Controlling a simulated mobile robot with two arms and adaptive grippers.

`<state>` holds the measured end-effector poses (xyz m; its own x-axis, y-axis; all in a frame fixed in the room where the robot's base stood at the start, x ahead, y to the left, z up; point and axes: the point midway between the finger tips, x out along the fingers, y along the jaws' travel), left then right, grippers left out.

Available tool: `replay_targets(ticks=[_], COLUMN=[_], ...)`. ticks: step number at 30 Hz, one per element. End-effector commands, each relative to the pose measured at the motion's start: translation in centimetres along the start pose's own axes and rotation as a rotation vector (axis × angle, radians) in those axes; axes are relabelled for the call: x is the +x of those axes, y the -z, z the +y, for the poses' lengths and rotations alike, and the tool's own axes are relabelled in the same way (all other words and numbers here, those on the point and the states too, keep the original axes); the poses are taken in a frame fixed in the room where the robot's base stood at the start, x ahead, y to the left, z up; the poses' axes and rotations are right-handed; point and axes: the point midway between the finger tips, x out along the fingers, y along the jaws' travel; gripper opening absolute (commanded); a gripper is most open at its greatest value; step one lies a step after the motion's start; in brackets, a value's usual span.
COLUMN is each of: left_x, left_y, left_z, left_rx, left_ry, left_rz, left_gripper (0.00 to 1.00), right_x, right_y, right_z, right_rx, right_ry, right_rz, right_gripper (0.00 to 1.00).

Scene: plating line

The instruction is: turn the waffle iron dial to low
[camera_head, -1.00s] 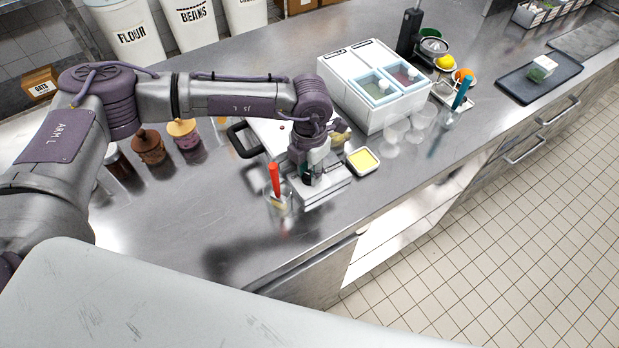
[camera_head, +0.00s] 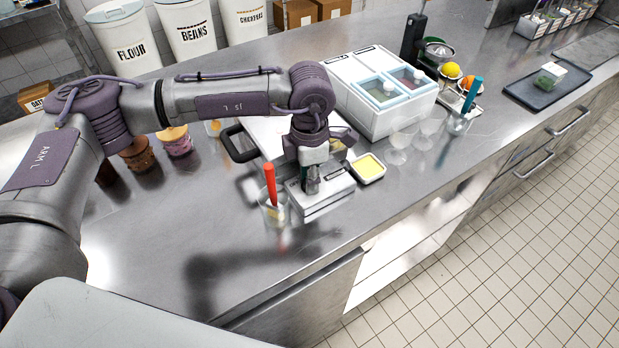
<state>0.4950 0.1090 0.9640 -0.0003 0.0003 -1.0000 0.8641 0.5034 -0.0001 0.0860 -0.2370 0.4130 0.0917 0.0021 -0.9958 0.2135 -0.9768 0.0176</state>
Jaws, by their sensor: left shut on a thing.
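The waffle iron (camera_head: 326,199) is a white, boxy appliance with a dark handle loop (camera_head: 237,143), near the front edge of the steel counter. My left arm reaches over it from the left. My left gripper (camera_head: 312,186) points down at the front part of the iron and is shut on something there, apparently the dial. The dial itself is hidden by the gripper, so its setting cannot be read. My right gripper is not in view.
A clear cup (camera_head: 273,210) with a red-handled tool stands just left of the iron. A yellow-filled dish (camera_head: 369,167) sits close on its right. Clear glasses (camera_head: 398,147) and a white two-lid unit (camera_head: 385,100) stand further right. The counter's front left is clear.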

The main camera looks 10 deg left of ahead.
Motion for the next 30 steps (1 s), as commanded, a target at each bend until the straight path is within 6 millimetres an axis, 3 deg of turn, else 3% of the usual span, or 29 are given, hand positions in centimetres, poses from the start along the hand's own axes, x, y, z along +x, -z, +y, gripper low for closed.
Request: replay_targets(ticks=[10,11,15,30], left_x=[-0.13,-0.13,-0.10,-0.04], left_y=[-0.05,-0.05,-0.04,0.01], left_z=[0.07,0.07,0.05,0.08], left_rx=[0.000,0.000,0.000,-0.002], left_ry=[-0.002,-0.002,-0.001,-0.002], left_rz=[-0.002,-0.002,-0.002,0.000], left_gripper=[0.00,0.33,0.55,0.55], right_x=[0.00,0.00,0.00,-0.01], right_y=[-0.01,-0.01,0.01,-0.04], right_z=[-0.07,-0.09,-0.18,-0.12], right_rx=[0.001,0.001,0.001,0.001], right_ry=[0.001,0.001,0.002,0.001], right_rz=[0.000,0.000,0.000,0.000], right_gripper=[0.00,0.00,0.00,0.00])
